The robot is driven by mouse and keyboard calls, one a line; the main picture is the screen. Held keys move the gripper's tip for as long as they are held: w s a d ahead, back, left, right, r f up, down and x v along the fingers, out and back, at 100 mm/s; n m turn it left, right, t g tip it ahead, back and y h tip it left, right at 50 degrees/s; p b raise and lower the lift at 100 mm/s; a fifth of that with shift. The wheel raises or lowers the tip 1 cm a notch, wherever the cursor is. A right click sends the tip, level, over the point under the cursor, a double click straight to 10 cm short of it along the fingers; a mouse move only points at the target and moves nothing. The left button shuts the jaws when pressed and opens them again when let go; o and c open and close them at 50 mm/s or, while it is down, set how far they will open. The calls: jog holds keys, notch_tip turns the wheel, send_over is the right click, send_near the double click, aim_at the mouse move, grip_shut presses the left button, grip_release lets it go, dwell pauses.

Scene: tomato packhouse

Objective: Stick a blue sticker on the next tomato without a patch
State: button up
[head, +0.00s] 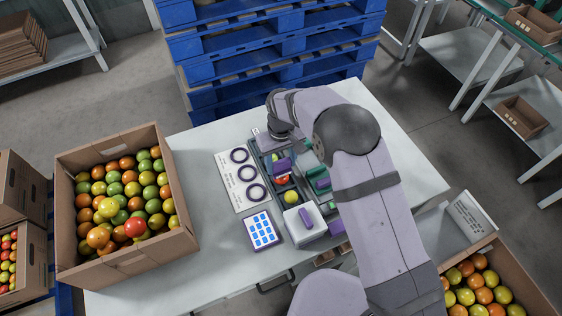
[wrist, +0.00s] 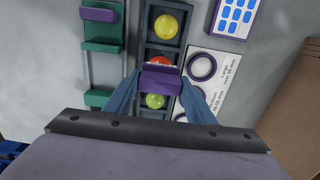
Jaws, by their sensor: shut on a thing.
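The sticker sheet (head: 262,230) is a white card with rows of blue stickers on the table; it also shows at the top of the wrist view (wrist: 237,15). A grey tray (wrist: 184,42) holds a row of tomatoes: a yellow one (wrist: 165,27), a red one (wrist: 160,61) and a green one (wrist: 155,101). My gripper (wrist: 160,82) is shut on a purple block (wrist: 160,76), over the row between the red and green tomatoes. The block partly hides the red one. I cannot tell whether it touches it, nor make out any blue patch on the tomatoes.
A chart with dark rings (head: 242,179) lies left of the tray. A white box with a purple handle (head: 304,224) stands in front. Green and purple holders (wrist: 104,47) flank the tray. A cardboard crate of tomatoes (head: 70,222) stands at the left.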

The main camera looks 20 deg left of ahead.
jog(key=shift+f+b, duration=0.35)
jog(key=shift+f, duration=0.25)
dwell(1.7)
jog(key=shift+r+p, duration=2.35)
jog(key=shift+r, duration=1.2)
